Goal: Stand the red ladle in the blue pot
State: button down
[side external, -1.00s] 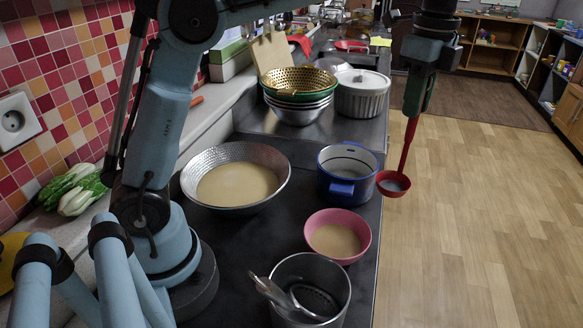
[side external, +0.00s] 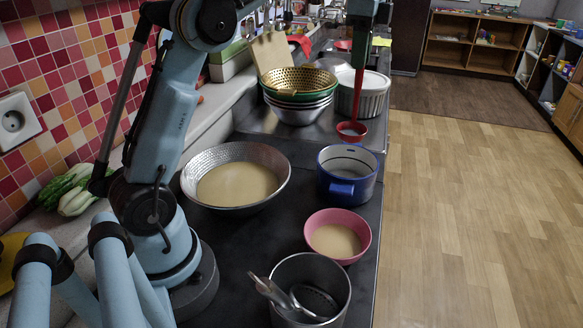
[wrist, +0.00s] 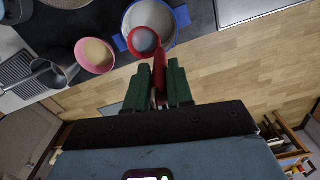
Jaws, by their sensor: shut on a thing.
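The red ladle (side external: 357,100) hangs upright from my gripper (side external: 365,36), bowl (side external: 351,130) down. In the side view the ladle's bowl shows just above the far rim of the blue pot (side external: 347,187). The pot stands on the dark counter with its blue handle toward the camera. In the wrist view my gripper (wrist: 159,100) is shut on the ladle's red handle (wrist: 159,70). There the ladle's bowl overlaps the pot (wrist: 165,18). The bowl looks above the pot, and its exact height cannot be told.
A pink bowl (side external: 337,236) stands in front of the pot, and a wide metal pan (side external: 236,176) is to its left. A steel pot with utensils (side external: 311,292) is nearest. A white ribbed pot (side external: 361,95) and stacked colanders (side external: 299,94) stand behind. The counter's right edge drops to the floor.

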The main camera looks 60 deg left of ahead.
aim_at(357, 92)
jog(key=shift+f, duration=5.2)
jog(key=c, duration=0.9)
grip_release()
jog(key=shift+r, duration=6)
jog(key=shift+d, duration=0.15)
